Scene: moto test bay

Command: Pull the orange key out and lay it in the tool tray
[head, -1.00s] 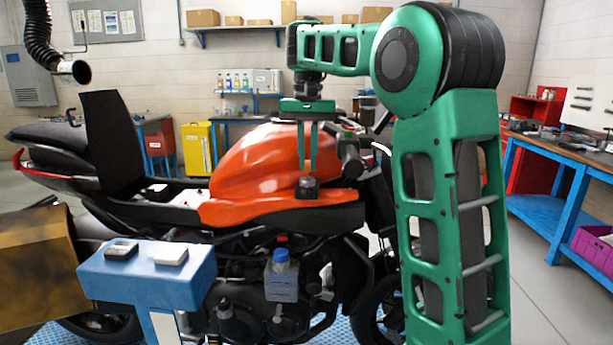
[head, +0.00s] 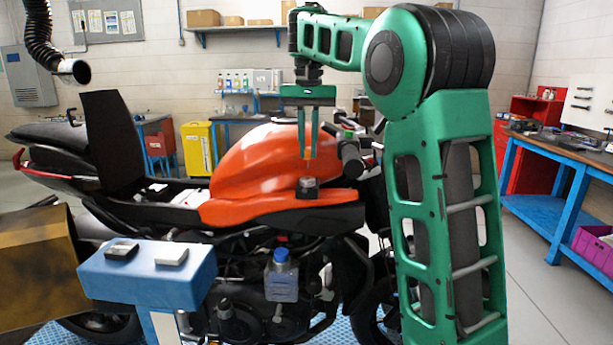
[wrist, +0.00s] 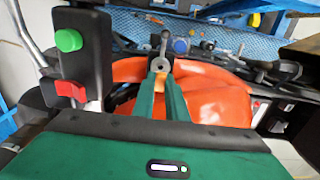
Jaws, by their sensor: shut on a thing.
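My gripper (head: 307,150) is above the front of the motorcycle's orange tank, with its fingers pointing down. It is shut on the orange key (head: 308,157), a small orange piece at the fingertips. The key hangs clear above the black ignition lock (head: 307,188), with a gap between them. In the wrist view the key (wrist: 160,66) shows as a small orange-tan piece between the green fingertips (wrist: 160,82). I cannot make out the tool tray for certain in either view.
The motorcycle's orange tank (head: 255,170) lies left of my fingers, and the handlebar grip (head: 350,155) is close on the right. A blue stand (head: 150,285) with small black and white pieces is at the front left. A blue workbench (head: 545,150) stands at the right.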

